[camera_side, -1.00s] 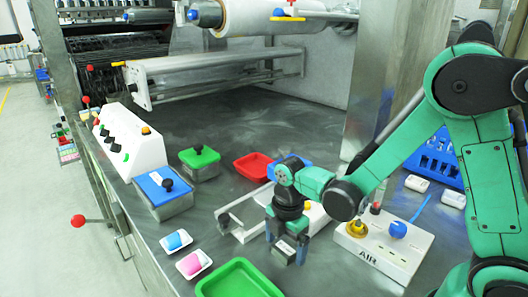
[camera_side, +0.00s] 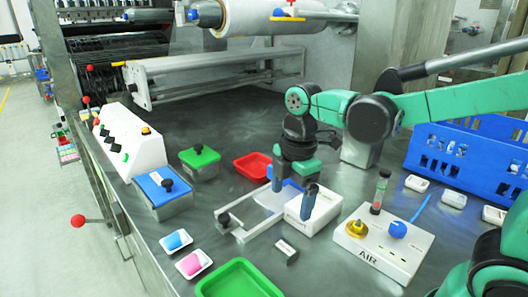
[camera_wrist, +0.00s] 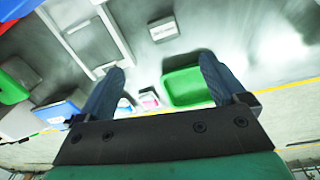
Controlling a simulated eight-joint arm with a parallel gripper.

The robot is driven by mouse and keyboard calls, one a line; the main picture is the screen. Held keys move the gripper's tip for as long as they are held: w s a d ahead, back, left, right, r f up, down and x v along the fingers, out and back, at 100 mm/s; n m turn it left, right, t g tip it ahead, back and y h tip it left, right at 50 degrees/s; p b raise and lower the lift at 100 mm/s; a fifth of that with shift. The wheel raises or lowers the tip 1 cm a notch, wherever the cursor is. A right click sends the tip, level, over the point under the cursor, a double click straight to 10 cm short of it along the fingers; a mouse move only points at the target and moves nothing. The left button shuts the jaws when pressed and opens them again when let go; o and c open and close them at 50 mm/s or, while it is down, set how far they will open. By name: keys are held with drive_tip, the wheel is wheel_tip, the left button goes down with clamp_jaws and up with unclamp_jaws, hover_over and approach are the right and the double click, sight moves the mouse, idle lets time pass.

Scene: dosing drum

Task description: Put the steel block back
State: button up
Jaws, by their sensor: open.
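The small steel block (camera_side: 286,251), with a pale label on its face, rests on the steel table between the white frame and the green tray. It also shows at the top of the wrist view (camera_wrist: 163,29), apart from my fingers. My gripper (camera_side: 293,197) is open and empty. It hangs above the table, higher than the block and further back, over the area of the white frame (camera_side: 232,228) and the white box (camera_side: 322,212). Both spread dark blue fingers show in the wrist view (camera_wrist: 162,70).
The green tray (camera_side: 236,280) is at the front, beside dishes with a blue item (camera_side: 176,241) and a pink item (camera_side: 192,264). The AIR panel (camera_side: 384,250), with a vial (camera_side: 380,190), stands to the right. A red tray (camera_side: 250,167) and lidded boxes are behind left.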

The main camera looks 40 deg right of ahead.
drive_tip(key=s+m+t, duration=0.1)
drive_tip(key=m+t, duration=0.1)
drive_tip(key=m, duration=0.3)
drive_tip(key=s+d+m+t, duration=0.1)
drive_tip(key=m+t, duration=0.1)
drive_tip(key=m, duration=0.3)
drive_tip(key=s+m+t, duration=0.1)
drive_tip(key=m+t, duration=0.1)
drive_tip(key=m, duration=0.4)
drive_tip(key=shift+d+r, duration=0.15)
drive_tip(key=shift+r, duration=0.25)
